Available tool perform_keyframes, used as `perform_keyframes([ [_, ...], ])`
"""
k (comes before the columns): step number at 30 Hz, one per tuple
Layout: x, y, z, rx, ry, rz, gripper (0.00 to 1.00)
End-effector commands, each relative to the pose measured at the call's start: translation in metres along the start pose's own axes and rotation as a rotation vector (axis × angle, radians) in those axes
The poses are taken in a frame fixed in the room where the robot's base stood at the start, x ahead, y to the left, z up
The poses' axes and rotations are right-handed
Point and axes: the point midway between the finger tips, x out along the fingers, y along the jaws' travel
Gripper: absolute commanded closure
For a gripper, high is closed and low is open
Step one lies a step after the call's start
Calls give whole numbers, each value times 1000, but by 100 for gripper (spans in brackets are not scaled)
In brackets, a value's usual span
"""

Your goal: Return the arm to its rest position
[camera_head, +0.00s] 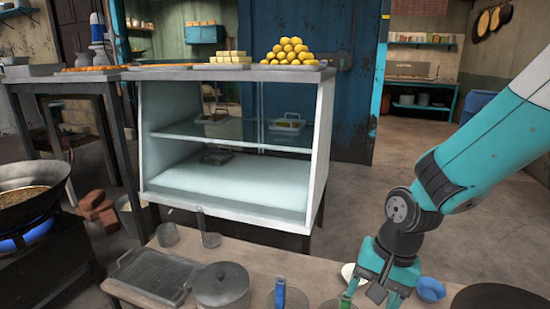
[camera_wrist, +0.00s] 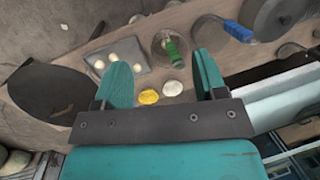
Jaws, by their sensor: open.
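My gripper (camera_head: 378,285) hangs over the front table at the lower right in the head view, pointing down, with my teal arm reaching in from the right. In the wrist view, the two teal fingers of my gripper (camera_wrist: 160,82) stand wide apart with nothing held between them. Past the fingertips lie a small yellow item (camera_wrist: 148,97) and a pale round item (camera_wrist: 172,88) on the table. A green-handled tool (camera_wrist: 174,52) in a round vessel is just beyond them. The fingers appear apart from all of these.
The table (camera_head: 290,262) also holds a grey tray (camera_head: 155,275), a lidded pot (camera_head: 221,285), a blue-handled tool (camera_head: 280,292) and a blue bowl (camera_head: 430,289). A glass display case (camera_head: 230,185) stands behind it. A wok (camera_head: 30,190) sits at the left. Open floor lies behind my arm.

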Motion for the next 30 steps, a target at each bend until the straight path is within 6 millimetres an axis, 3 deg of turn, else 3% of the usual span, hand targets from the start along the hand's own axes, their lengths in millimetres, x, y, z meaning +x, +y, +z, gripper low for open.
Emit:
perform_keyframes([
  [1, 7, 1, 9, -75, 3, -19, 35],
  [9, 1, 12, 76, -539, 12, -99, 35],
  [15, 4, 24, 111, -773, 26, -130, 35],
  [25, 17, 45, 152, -1054, 51, -156, 35],
  [30, -12, 40, 156, -1061, 48, -156, 35],
])
